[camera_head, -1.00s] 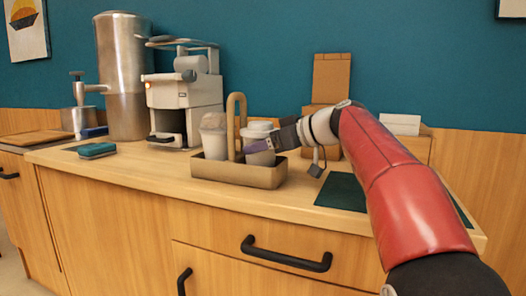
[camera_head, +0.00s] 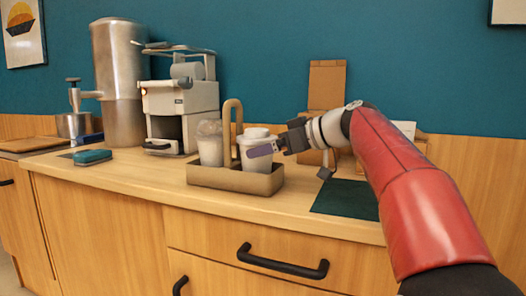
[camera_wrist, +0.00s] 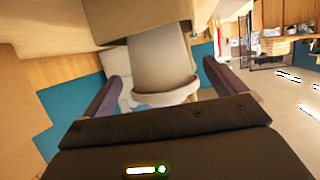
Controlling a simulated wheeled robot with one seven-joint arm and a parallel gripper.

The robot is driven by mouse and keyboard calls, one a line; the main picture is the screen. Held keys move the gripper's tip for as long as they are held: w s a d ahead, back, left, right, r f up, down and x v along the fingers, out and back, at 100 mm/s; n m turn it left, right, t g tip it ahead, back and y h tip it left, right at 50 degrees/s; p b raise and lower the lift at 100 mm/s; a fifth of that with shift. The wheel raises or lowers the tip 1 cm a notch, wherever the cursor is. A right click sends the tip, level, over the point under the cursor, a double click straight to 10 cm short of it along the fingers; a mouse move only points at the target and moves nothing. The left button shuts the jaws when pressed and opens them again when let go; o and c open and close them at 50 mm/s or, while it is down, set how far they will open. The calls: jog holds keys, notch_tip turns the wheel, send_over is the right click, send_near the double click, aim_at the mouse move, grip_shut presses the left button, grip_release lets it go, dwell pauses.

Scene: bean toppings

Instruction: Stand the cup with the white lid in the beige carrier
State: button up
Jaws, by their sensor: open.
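The cup with the white lid (camera_head: 257,133) stands upright in the right compartment of the beige carrier (camera_head: 235,180). My gripper (camera_head: 264,150) is open at the cup's right side, and one finger shows in front of the cup. In the wrist view the cup (camera_wrist: 160,68) lies between the two spread fingers of my gripper (camera_wrist: 162,88), with space between it and the palm. The carrier's wall hides the cup's base. Whether a finger touches the cup I cannot tell.
Another cup with a clear-looking lid (camera_head: 210,145) stands in the left compartment, beyond which is the coffee machine (camera_head: 182,108). The carrier's tall handle (camera_head: 227,125) rises between the cups. A dark green mat (camera_head: 345,199) lies free at right.

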jog(key=v, duration=0.9)
